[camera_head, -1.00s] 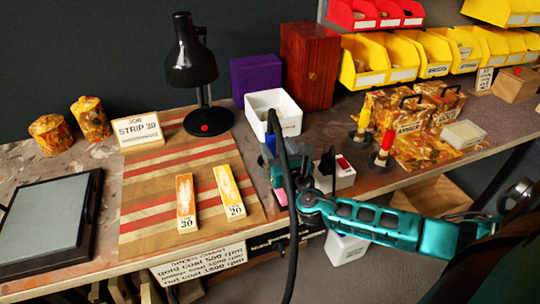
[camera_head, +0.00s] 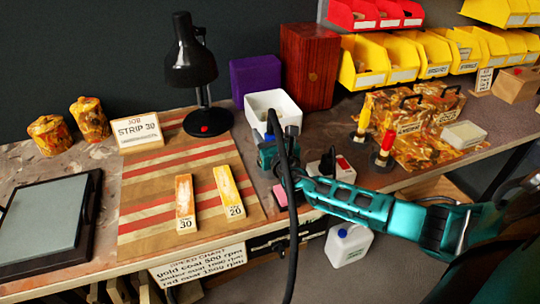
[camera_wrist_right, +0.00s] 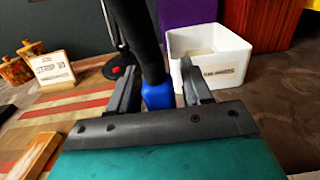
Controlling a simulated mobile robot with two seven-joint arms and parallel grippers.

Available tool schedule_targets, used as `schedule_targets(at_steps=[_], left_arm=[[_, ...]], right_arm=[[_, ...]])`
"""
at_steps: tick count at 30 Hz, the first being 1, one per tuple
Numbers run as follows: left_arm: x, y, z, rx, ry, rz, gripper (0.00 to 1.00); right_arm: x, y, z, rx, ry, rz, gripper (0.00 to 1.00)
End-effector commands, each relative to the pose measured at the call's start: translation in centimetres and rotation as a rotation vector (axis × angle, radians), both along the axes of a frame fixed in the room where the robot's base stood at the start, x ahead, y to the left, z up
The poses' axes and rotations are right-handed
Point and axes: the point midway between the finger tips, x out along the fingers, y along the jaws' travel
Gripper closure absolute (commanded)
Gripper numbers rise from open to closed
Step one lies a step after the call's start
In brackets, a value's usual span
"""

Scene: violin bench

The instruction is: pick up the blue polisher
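The blue polisher (camera_wrist_right: 158,95) shows in the right wrist view as a small blue body with a thick black part rising from it. In the head view it is mostly hidden by my right gripper (camera_head: 268,143) and the black hose. My right gripper (camera_wrist_right: 158,78) has its two dark fingers spread, one on each side of the blue body. A narrow gap seems to show beside the body, so the fingers do not look closed on it. My left gripper is in neither view.
A white bin (camera_head: 262,101) stands just behind my right gripper. A black hose (camera_head: 292,220) hangs in front of the bench. A black lamp (camera_head: 190,65) and striped mat (camera_head: 150,205) lie left. Red- and yellow-handled tools (camera_head: 384,150) stand right.

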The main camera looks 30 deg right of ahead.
Motion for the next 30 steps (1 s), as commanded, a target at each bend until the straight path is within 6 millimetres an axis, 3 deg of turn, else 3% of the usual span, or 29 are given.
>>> schedule_targets(at_steps=[14, 23, 30], left_arm=[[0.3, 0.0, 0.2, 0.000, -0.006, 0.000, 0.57], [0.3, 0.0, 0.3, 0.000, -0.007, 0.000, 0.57], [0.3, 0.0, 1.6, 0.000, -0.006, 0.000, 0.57]], right_arm=[[0.0, 0.0, 0.0, -0.001, 0.000, 0.000, 0.97], [0.0, -0.1, 0.4, -0.002, -0.003, -0.001, 0.98], [0.0, -0.1, 3.1, -0.001, -0.006, -0.001, 0.98]])
